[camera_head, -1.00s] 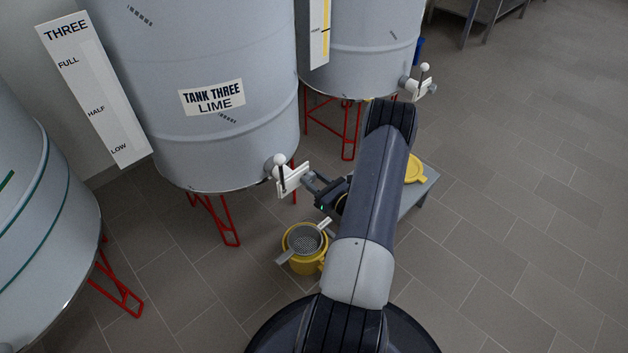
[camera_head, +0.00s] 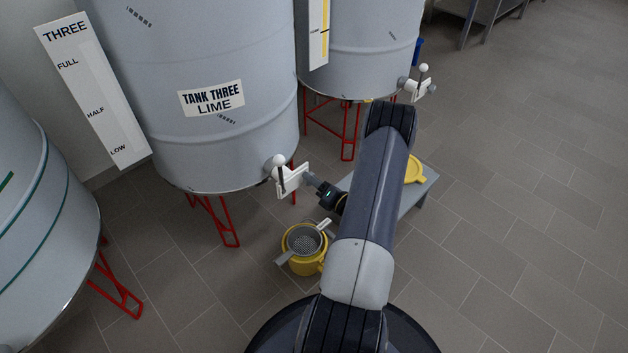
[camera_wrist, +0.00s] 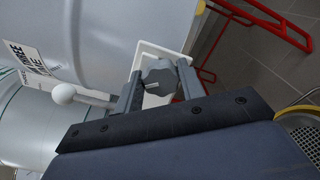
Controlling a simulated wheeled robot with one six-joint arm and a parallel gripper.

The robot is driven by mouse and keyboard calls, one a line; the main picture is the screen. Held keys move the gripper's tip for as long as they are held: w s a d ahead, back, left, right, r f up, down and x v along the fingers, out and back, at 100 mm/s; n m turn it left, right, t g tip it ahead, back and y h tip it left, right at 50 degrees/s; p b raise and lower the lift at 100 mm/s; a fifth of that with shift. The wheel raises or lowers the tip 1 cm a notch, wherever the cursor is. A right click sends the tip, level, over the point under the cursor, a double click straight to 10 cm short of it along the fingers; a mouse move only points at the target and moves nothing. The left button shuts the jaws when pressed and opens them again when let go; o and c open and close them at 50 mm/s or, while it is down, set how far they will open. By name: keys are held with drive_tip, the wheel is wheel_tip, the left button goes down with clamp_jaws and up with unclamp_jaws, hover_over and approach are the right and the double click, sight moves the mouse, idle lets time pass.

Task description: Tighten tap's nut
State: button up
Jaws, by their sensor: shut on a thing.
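The tap (camera_head: 290,180) of tank three (camera_head: 215,100) has a white plate and a lever with a white ball end (camera_head: 279,160). In the wrist view, the grey nut (camera_wrist: 161,78) with a white mark stands in front of the tap's white plate (camera_wrist: 152,52). My gripper (camera_wrist: 158,88) is shut on the nut, one finger on each side of it. The white ball of the lever (camera_wrist: 64,94) is to the left of the fingers. In the head view my gripper (camera_head: 311,181) reaches the tap from the right, and the nut is hidden there.
A yellow bucket (camera_head: 305,264) with a sieve (camera_head: 303,240) across it stands on the floor below the tap. A grey bench (camera_head: 418,190) with a yellow item (camera_head: 414,169) is behind my arm. Another tank (camera_head: 365,50) has its own tap (camera_head: 419,87). Open floor lies to the right.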

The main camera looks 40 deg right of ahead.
drive_tip(key=shift+f+m+p, duration=0.15)
drive_tip(key=shift+m+p, duration=0.25)
drive_tip(key=shift+m, duration=3.2)
drive_tip(key=o, duration=1)
drive_tip(key=shift+s, duration=0.1)
drive_tip(key=s+p, duration=0.2)
drive_tip(key=s, duration=0.8)
drive_tip(key=shift+s+d, duration=0.3)
drive_tip(key=shift+d, duration=0.15)
